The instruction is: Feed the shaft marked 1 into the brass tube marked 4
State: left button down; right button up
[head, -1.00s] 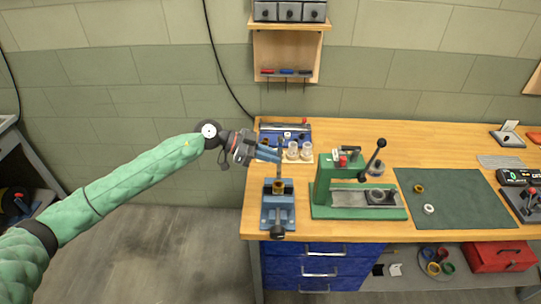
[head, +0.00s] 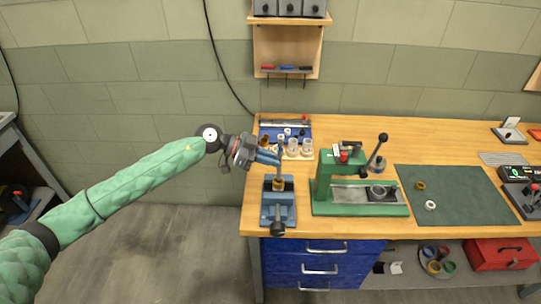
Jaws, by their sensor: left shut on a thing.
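My left gripper (head: 279,160) is shut on a thin dark upright shaft (head: 281,172), which I take to be shaft 1; no number is readable. The shaft stands over the blue vise (head: 278,208) at the left end of the bench. A brass tube (head: 279,186) sits upright in the vise jaws, straight below the shaft in this view. The shaft's lower end is at or just above the tube's mouth; I cannot tell whether it is inside. The mark on the tube is too small to read. My right gripper is not in view.
A green press (head: 325,188) with a lever stands right of the vise. Behind the gripper are a blue tray (head: 270,133) and clear cups (head: 306,147). A dark green mat (head: 455,200) with two small rings lies to the right. Bare wood is free behind the press.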

pick_arm(q)
jog(key=shift+f, duration=1.25)
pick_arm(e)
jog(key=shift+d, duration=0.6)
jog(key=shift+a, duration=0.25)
pick_arm(q)
jog(key=c, duration=1.5)
grip_release()
jog(key=shift+o, duration=0.8)
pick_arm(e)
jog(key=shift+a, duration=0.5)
